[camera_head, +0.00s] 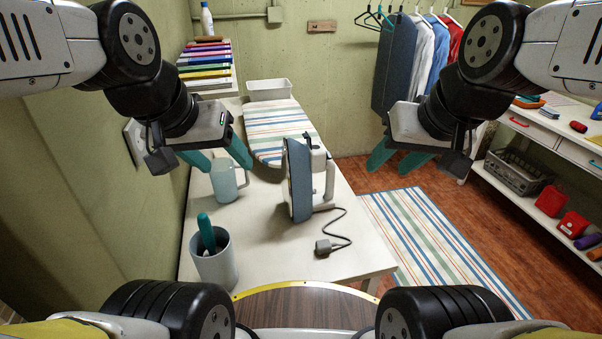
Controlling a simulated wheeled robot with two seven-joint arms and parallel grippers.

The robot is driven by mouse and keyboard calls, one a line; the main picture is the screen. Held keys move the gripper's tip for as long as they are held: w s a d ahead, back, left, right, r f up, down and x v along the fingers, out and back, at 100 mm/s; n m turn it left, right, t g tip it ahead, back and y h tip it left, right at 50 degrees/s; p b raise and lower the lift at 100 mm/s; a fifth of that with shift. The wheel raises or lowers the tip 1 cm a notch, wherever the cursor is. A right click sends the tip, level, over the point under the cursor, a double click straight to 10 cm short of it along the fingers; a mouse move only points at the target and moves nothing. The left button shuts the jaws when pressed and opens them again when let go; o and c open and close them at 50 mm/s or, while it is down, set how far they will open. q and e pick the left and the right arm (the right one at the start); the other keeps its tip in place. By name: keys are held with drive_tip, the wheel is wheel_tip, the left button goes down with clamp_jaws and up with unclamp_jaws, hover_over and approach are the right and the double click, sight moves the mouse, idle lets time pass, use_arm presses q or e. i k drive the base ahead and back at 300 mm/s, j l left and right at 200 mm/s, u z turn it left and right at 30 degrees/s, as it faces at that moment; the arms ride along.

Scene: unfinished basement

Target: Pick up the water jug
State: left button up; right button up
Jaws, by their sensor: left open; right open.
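The water jug, a pale blue-grey pitcher with a handle on its right side (224,183), stands upright on the white table (268,258) left of centre. My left gripper (218,160) is open, its teal fingers apart. In the picture its fingers are just above the jug and partly overlap the area behind its rim; I cannot tell the gap in depth. My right gripper (397,160) is open and empty, hanging over the floor to the right of the table.
A clothes iron (299,180) stands upright right of the jug, its cord and plug (324,246) on the table. A grey cup (214,262) with a teal-handled item stands nearer. A striped ironing board (275,130) and white bin (268,90) are behind. A shelf unit (540,150) is at right.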

sight(224, 187)
drive_tip(key=i+l+u, duration=0.2)
drive_tip(key=l, duration=0.45)
drive_tip(key=l+u, duration=0.2)
drive_tip(key=l, duration=0.45)
